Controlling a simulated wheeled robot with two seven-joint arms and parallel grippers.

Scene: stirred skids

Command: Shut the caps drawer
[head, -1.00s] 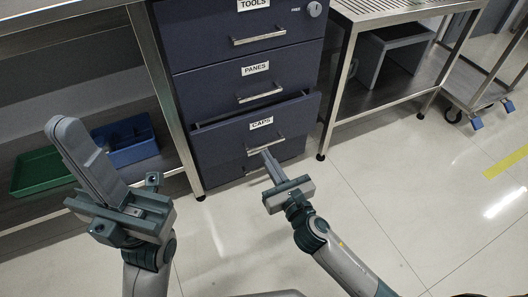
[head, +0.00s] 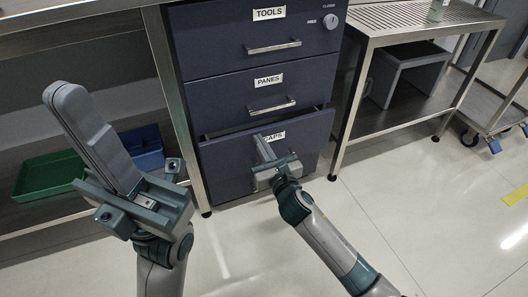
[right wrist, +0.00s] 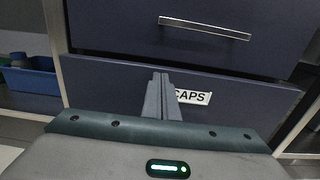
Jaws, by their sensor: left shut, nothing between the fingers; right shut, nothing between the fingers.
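The caps drawer (head: 310,145) is the lowest labelled drawer of the dark blue cabinet. It stands out a little, with a dark gap along its top edge. Its front also shows in the right wrist view (right wrist: 100,88), with the CAPS label (right wrist: 193,97) partly covered by my fingers. My right gripper (head: 259,138) is shut and empty, its fingertips at the upper part of the drawer front, left of the label; touching cannot be told. My left gripper (head: 66,92) is shut and empty, raised at the left, away from the cabinet.
The panes drawer (head: 310,85) and tools drawer (head: 225,45) above look shut. A lock (head: 330,21) sits at the top right. A green bin (head: 48,175) and blue bin (head: 146,140) lie on the left shelf. A metal table (head: 400,18) stands right. Floor in front is clear.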

